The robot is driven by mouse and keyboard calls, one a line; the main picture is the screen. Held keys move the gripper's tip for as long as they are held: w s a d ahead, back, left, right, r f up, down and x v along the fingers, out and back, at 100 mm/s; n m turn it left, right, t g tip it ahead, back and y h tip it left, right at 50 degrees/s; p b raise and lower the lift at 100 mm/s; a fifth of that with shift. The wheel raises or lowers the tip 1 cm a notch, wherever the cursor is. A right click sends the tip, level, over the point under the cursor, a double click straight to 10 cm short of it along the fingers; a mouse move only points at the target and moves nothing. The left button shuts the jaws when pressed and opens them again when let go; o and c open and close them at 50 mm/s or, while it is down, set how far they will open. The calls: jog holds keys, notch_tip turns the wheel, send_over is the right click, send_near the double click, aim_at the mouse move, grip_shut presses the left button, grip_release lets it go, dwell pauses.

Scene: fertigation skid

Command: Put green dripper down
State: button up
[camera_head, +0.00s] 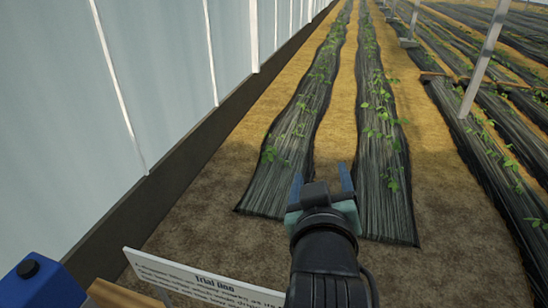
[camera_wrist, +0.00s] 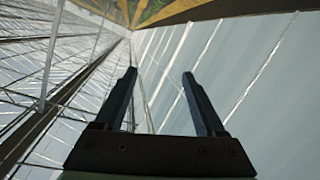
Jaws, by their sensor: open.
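My gripper (camera_head: 321,180) is raised in front of the crop rows in the head view, its two blue fingers apart. In the wrist view, my gripper (camera_wrist: 162,85) is open with nothing between its fingers, and the greenhouse wall and roof show behind it. No green dripper shows in either view.
A blue container with a black cap (camera_head: 40,284) sits at the lower left beside a wooden edge (camera_head: 122,295). Black-covered plant beds (camera_head: 295,145) run away over brown soil. The greenhouse wall (camera_head: 165,80) bounds the left.

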jog(key=s+a+r+t, duration=0.2)
jog(key=s+r+t, duration=0.2)
jog(key=r, duration=0.6)
jog(key=s+a+r+m+t+y, duration=0.1)
jog(key=s+r+t, duration=0.3)
jog(key=r, duration=0.7)
jog(key=s+a+r+m+t, duration=0.1)
jog(key=s+a+r+t, duration=0.3)
jog(key=r, duration=0.6)
jog(key=shift+s+r+y, duration=0.4)
jog(key=shift+s, duration=0.05)
jog(key=shift+a, duration=0.1)
